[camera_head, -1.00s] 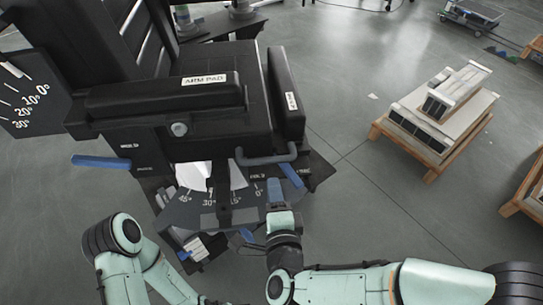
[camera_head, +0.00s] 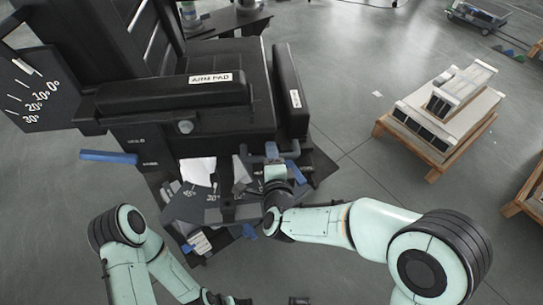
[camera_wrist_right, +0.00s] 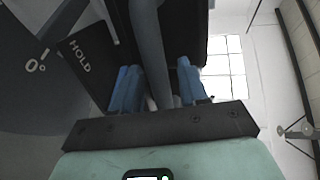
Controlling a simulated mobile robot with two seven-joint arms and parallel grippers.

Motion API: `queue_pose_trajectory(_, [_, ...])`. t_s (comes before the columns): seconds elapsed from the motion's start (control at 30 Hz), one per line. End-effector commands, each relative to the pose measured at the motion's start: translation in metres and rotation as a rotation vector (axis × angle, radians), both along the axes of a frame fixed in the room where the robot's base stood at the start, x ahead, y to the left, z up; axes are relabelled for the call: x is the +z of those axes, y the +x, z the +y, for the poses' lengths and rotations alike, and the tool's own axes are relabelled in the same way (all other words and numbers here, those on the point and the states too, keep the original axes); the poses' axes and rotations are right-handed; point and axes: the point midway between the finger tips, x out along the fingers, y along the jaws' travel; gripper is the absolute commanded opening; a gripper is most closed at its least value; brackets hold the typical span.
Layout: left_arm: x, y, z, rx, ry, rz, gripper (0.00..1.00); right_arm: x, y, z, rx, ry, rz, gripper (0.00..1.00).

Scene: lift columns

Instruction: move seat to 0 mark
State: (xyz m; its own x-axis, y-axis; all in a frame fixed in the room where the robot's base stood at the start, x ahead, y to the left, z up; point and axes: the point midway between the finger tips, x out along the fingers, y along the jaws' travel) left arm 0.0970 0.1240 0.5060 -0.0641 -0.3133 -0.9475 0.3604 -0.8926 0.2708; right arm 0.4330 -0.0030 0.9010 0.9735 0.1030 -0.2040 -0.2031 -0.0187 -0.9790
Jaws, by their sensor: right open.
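The black seat (camera_head: 190,125) fills the upper left of the head view. Below its front edge is a dark fan-shaped scale (camera_head: 188,207) with white marks; 45 and 30 show, and the lower marks are hidden by my right arm. A grey handle bar (camera_head: 257,159) sticks out under the seat's front right. My right gripper (camera_head: 272,153) is at this bar. In the right wrist view the blue fingers (camera_wrist_right: 158,92) are apart, with the grey bar (camera_wrist_right: 148,45) between them; contact cannot be told. A 0° mark (camera_wrist_right: 37,63) shows at left there.
A blue lever (camera_head: 293,172) is close right of my right gripper, and another (camera_head: 108,157) is at the seat's left. A second angle scale (camera_head: 38,95) is beside the backrest. A wooden pallet with boxes (camera_head: 440,120) stands right; the floor between is clear.

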Motion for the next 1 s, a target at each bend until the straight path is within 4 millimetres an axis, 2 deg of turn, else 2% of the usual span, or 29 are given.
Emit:
queue_pose_trajectory(0.07, [0.0, 0.0, 0.0, 0.0, 0.0, 0.0, 0.43, 0.0, 0.0, 0.0, 0.0, 0.0, 0.0, 0.4])
queue_pose_trajectory(0.1, [0.0, 0.0, 0.0, 0.0, 0.0, 0.0, 0.43, 0.0, 0.0, 0.0, 0.0, 0.0, 0.0, 0.27])
queue_pose_trajectory(0.2, [0.0, 0.0, 0.0, 0.0, 0.0, 0.0, 0.43, 0.0, 0.0, 0.0, 0.0, 0.0, 0.0, 0.0])
queue_pose_trajectory(0.53, [-0.003, 0.001, 0.0, 0.001, 0.0, -0.003, 0.43, -0.001, 0.001, -0.003, 0.007, 0.0, 0.001, 0.0])
queue_pose_trajectory(1.0, [-0.025, 0.01, 0.0, 0.008, 0.005, -0.035, 0.43, -0.002, 0.02, -0.029, 0.081, -0.003, -0.004, 0.0])
